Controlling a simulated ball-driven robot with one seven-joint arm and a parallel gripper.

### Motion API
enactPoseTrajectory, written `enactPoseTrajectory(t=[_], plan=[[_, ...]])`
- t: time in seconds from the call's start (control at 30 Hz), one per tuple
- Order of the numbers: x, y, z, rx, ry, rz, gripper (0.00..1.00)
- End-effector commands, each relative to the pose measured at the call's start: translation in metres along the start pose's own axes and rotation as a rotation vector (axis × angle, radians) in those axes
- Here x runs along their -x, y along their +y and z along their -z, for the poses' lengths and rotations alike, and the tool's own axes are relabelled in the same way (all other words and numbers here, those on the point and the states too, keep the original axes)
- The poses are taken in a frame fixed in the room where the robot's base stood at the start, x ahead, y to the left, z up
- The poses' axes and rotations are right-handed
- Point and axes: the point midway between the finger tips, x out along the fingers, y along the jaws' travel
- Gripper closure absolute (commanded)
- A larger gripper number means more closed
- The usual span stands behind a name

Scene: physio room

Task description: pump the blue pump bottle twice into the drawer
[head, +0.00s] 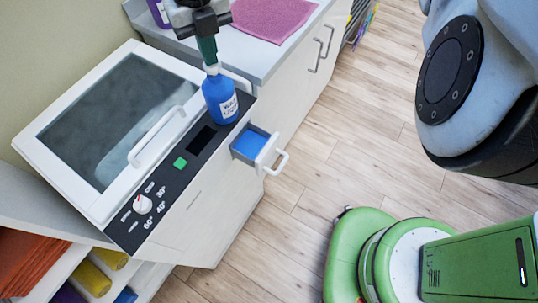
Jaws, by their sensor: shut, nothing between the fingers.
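The blue pump bottle (220,103) stands upright on the dark control panel edge of the white machine (185,220). It has a white label and a pale pump head (212,70). My gripper (209,63) is shut, with green fingers pointing down right at the top of the pump head; whether they touch it I cannot tell. The small drawer (272,151) is pulled out of the machine's front, just right of and below the bottle. Its inside shows blue. The bottle's nozzle is hard to make out.
The machine has a glass lid (110,120) with a white handle, a dial (142,204) and a green button (180,163). A pink towel (272,18) and a purple bottle (160,14) are on the counter behind. Rolled towels (92,279) fill shelves at lower left.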

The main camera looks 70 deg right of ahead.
Motion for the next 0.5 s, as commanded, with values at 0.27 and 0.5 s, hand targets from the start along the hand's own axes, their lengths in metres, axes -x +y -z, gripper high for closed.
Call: enactPoseTrajectory(t=[0.27, 0.5], plan=[[-0.001, 0.000, 0.001, 0.000, 0.002, 0.002, 1.00], [0.009, 0.000, 0.001, 0.000, 0.002, 0.001, 1.00]])
